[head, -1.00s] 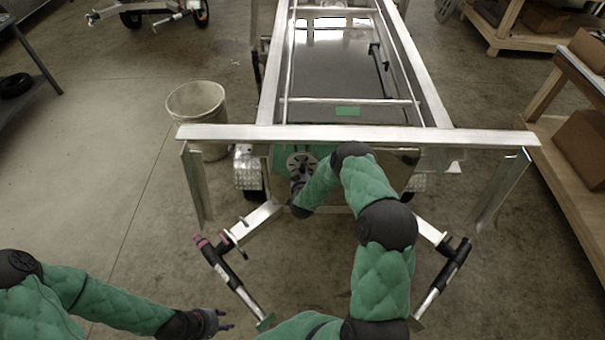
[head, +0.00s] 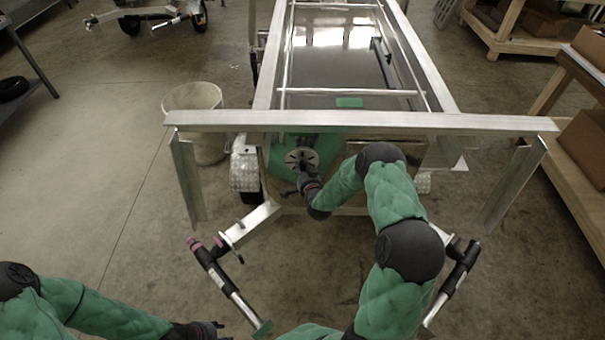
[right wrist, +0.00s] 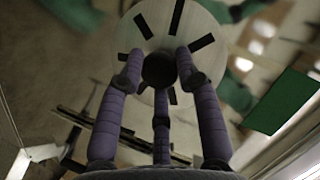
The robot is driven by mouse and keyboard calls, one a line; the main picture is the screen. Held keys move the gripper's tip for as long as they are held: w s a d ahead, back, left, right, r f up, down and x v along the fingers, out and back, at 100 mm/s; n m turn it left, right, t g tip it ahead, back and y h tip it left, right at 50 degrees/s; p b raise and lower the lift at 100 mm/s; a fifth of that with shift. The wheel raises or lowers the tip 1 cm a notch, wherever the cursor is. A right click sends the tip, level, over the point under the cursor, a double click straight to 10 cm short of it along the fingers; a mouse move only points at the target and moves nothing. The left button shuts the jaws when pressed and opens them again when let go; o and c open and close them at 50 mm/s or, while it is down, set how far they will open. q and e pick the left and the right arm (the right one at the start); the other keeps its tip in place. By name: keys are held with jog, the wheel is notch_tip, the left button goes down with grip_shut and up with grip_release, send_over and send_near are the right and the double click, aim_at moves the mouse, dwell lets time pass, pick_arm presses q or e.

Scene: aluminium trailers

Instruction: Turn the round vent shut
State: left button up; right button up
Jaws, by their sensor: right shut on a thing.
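The round vent (head: 301,160) is a pale disc with dark radial slots and a dark centre knob, set on the green front panel of the trailer. It fills the top middle of the right wrist view (right wrist: 205,28). My right gripper (head: 305,172) is at the vent, and in the right wrist view its three purple fingers (right wrist: 160,75) close around the dark centre knob (right wrist: 159,70). The fingers partly hide the knob. My left gripper (head: 218,330) is low at the left, away from the trailer, with its fingers partly cut off by the bottom edge.
An aluminium crossbar (head: 360,121) spans the trailer front just above the vent, with legs hanging at both ends. A white bucket (head: 193,98) stands to the left. Drawbar arms (head: 262,214) angle below.

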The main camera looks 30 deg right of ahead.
jog(key=shift+s+a+f+b, duration=0.2)
jog(key=shift+a+f+b, duration=0.1)
jog(key=shift+f, duration=0.1)
jog(key=o, duration=1.1)
jog(key=shift+o, duration=0.3)
jog(key=shift+w+r, duration=0.1)
jog(key=shift+r, duration=0.05)
jog(key=shift+d+m, duration=0.1)
jog(key=shift+m, duration=0.2)
jog(key=shift+r, duration=0.1)
jog(key=v, duration=1.2)
jog(key=shift+f, duration=0.2)
